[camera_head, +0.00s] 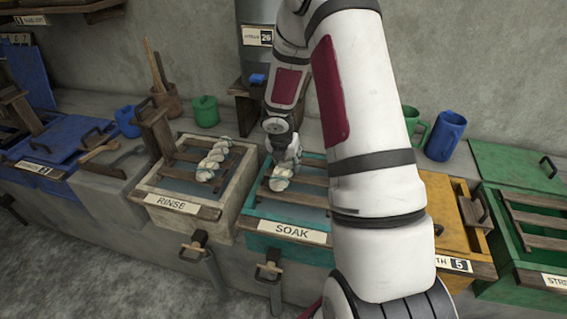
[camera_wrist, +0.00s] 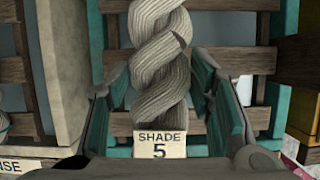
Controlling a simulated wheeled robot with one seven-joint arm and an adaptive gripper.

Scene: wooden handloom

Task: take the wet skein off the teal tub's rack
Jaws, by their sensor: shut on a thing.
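The teal tub (camera_head: 262,208), labelled SOAK, stands in the middle of the bench with wooden rack slats (camera_head: 310,198) across its top. A pale twisted skein (camera_head: 280,184) lies at the left part of this rack. My gripper (camera_head: 285,158) is over the skein, and my arm hides the tub's right side. In the wrist view, my gripper (camera_wrist: 158,85) has one finger on each side of the grey-white skein (camera_wrist: 155,50) and is shut on it. A SHADE 5 tag (camera_wrist: 160,145) shows at its near end. I cannot tell whether the skein is clear of the slats.
The pale RINSE tub (camera_head: 150,185) on the left holds another skein (camera_head: 213,160). A yellow tub (camera_head: 450,225) and a green tub (camera_head: 515,230) stand to the right. A blue jug (camera_head: 446,136) and a green pot (camera_head: 205,111) stand behind. Metal handles stick out in front.

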